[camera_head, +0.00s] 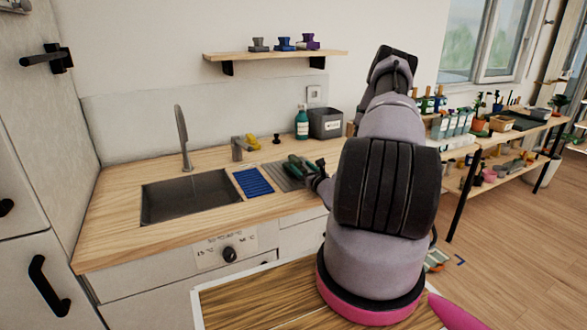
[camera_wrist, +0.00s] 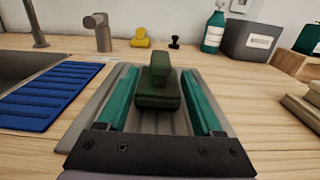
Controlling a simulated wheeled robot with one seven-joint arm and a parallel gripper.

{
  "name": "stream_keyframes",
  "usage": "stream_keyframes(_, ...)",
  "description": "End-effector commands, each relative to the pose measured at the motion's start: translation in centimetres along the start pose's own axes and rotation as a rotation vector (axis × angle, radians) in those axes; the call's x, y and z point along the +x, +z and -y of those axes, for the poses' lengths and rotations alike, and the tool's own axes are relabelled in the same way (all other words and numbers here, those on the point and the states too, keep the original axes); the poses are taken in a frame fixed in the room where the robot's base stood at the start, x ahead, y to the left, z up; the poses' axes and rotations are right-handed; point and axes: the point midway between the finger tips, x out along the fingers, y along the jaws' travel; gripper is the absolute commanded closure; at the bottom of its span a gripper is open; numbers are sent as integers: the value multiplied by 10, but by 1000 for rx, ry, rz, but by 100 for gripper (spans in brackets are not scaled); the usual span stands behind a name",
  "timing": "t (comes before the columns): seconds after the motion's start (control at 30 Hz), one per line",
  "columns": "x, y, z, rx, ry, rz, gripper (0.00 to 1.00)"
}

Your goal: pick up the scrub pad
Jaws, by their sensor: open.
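The scrub pad (camera_wrist: 158,92) is a dark green block with a raised grip on top. In the wrist view it lies on a grey ribbed tray (camera_wrist: 92,112) on the wooden counter. My gripper (camera_wrist: 158,74) is open, with one teal finger to the left of the pad and one to the right. Small gaps show between the pad and both fingers. In the head view my gripper (camera_head: 300,168) is low over the grey tray (camera_head: 284,181), and the pad is hard to tell apart from the green fingers.
A blue ribbed mat (camera_wrist: 48,95) lies left of the tray, beside the sink (camera_head: 190,197). Behind are a tap (camera_wrist: 98,32), a yellow object (camera_wrist: 140,38), a small black object (camera_wrist: 174,42), a teal bottle (camera_wrist: 214,32) and a grey bin (camera_wrist: 250,40). Stacked beige pieces (camera_wrist: 302,110) are at right.

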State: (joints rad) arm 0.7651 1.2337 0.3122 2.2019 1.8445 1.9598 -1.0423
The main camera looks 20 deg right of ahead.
Motion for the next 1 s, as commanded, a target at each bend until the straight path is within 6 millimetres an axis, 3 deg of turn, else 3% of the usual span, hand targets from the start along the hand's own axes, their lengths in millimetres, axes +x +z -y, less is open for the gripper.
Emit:
stream_keyframes(0.17, 13, 1, 0, 0, 0, 1, 32)
stream_keyframes(0.5, 58, 6, 0, 0, 2, 2, 32)
stream_keyframes(0.77, 62, 6, 0, 1, 1, 0, 32)
stream_keyframes(0.8, 62, 6, 0, 1, 2, 0, 36)
stream_keyframes(0.97, 62, 6, 0, 1, 2, 0, 98)
stream_keyframes(1.0, 62, 6, 0, 1, 2, 0, 100)
